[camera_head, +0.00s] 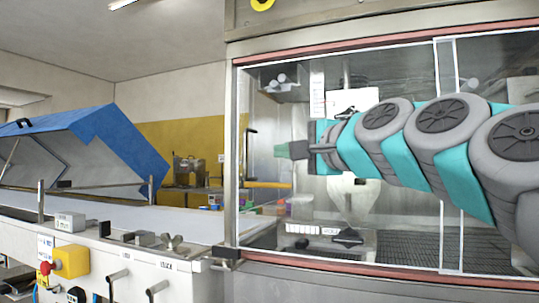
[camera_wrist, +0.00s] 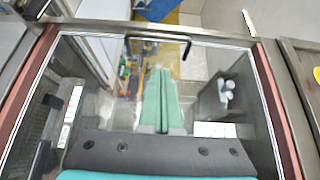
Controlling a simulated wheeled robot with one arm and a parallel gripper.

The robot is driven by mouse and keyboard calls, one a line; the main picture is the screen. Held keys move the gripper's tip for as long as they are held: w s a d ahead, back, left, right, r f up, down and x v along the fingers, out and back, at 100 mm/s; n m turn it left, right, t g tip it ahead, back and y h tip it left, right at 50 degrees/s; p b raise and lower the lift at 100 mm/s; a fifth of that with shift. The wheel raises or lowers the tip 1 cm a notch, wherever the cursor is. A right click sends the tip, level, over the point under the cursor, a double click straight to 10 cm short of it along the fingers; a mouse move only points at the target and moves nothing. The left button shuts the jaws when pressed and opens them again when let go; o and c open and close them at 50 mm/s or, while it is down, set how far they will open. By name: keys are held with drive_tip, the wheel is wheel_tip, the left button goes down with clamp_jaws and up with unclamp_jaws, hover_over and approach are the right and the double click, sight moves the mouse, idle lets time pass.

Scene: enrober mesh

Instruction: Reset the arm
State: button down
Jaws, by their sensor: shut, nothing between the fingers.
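My arm reaches across the head view from the right, in front of the machine's glass window. My gripper (camera_head: 281,150) is at its left end, pointing left, with green fingers. In the wrist view my gripper (camera_wrist: 161,72) shows as two long green fingers lying side by side, shut with nothing between them. The glass-fronted enrober cabinet (camera_head: 232,140) stands behind the arm. Its glazed front with reddish rails (camera_wrist: 276,110) also fills much of the wrist view. I cannot tell how far the fingers are from the glass.
A white conveyor belt (camera_head: 150,218) runs left from the cabinet. A raised blue cover (camera_head: 130,140) stands over its far side. A red emergency button on a yellow box (camera_head: 72,262) and several handles stick out along the front. A black handle (camera_wrist: 186,50) shows beyond the fingers.

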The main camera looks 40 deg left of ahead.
drive_tip(key=v, duration=0.8)
drive_tip(key=d+f+n+g+h, duration=0.1)
drive_tip(key=d+f+h, duration=0.3)
drive_tip(key=f, duration=0.8)
drive_tip(key=d+f+n+h, duration=0.1)
drive_tip(key=d+f+h, duration=0.2)
drive_tip(key=d+f, duration=0.6)
drive_tip(key=d+f+n+g+h, duration=0.1)
drive_tip(key=d+f+h, duration=0.2)
drive_tip(key=f, duration=1.1)
drive_tip(key=s+d+f+n+g+h, duration=0.1)
drive_tip(key=s+d+f+g+h, duration=0.5)
drive_tip(key=s+d+f, duration=1.4)
drive_tip(key=d+f, duration=0.1)
drive_tip(key=d, duration=0.1)
drive_tip(key=shift+d+f+h+b, duration=0.3)
drive_tip(key=shift+d+h, duration=0.05)
drive_tip(key=shift+h, duration=0.05)
drive_tip(key=shift+s, duration=0.15)
